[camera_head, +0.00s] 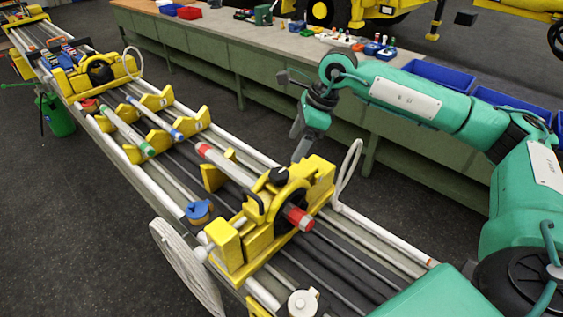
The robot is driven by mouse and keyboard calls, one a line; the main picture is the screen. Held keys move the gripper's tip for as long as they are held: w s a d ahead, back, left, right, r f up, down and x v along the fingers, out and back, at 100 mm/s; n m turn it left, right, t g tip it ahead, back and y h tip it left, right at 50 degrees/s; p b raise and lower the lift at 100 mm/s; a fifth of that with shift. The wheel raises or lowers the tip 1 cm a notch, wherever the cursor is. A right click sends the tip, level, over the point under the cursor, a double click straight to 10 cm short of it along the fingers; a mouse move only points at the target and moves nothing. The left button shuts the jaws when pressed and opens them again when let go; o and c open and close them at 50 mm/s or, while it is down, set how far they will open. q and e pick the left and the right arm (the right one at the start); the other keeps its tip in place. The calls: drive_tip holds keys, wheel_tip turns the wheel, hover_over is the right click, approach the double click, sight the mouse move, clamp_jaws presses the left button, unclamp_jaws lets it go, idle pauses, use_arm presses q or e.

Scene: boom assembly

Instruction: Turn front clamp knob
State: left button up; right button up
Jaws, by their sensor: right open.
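The front yellow clamp (318,178) stands on the rail bench right of centre, closed around a red-banded tube (228,165). A black knob (279,175) sits on top of it, beside a black ring around the tube. I cannot tell for certain which knob the task names. My right gripper (299,157) reaches in from the right and points down, just behind and above the black knob. It is open, with nothing visible between its fingers, and appears apart from the clamp. My left gripper is out of view.
A blue knob (199,211) and a white round cap (303,303) sit on the bench. A white hose loop (347,175) rises right of the clamp. A green workbench (240,62) with blue bins runs behind. Another yellow clamp (97,72) stands far left.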

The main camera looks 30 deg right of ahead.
sight(279, 173)
drive_tip(key=p+x, duration=0.3)
drive_tip(key=x, duration=0.6)
drive_tip(key=shift+w+f, duration=0.1)
drive_tip(key=shift+w, duration=0.05)
drive_tip(key=shift+a+f, duration=0.1)
drive_tip(key=shift+f, duration=0.15)
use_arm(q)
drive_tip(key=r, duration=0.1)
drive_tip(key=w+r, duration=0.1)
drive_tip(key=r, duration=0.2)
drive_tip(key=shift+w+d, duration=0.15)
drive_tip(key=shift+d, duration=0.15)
use_arm(e)
drive_tip(key=shift+w+f, duration=0.1)
drive_tip(key=shift+f, duration=0.15)
drive_tip(key=c, duration=1)
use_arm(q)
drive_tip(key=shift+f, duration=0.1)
